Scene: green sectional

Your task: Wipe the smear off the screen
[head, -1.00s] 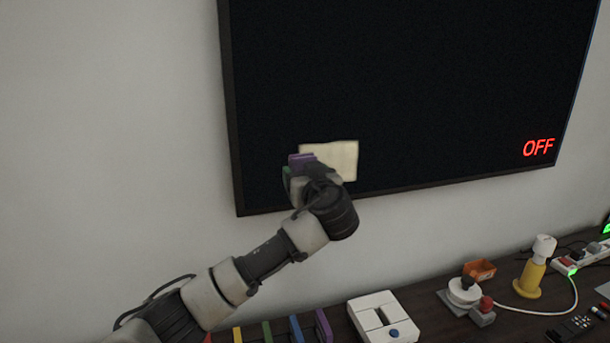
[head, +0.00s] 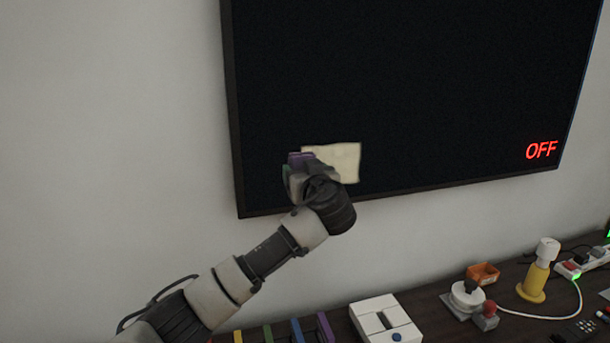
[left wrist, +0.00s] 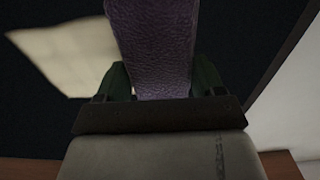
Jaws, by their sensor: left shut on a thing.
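The dark screen (head: 420,80) hangs on the wall and shows red "OFF" text at its lower right. A pale cream, roughly square patch (head: 335,160), which looks like the smear, is on its lower left part. It also shows in the left wrist view (left wrist: 65,52). My left gripper (head: 298,172) is in front of the screen, at the patch's left edge. Its green fingers are shut on a purple, rough-textured wiping pad (left wrist: 155,45). The gripper hides the patch's lower left corner. I cannot tell whether the pad touches the screen. My right gripper is not in view.
Below the screen is a dark tabletop (head: 420,295). On it are a white box with a slot (head: 385,318), a joystick-like device (head: 467,298), an orange bin (head: 483,272), a yellow-and-white object (head: 538,272) and several coloured upright pieces (head: 297,331).

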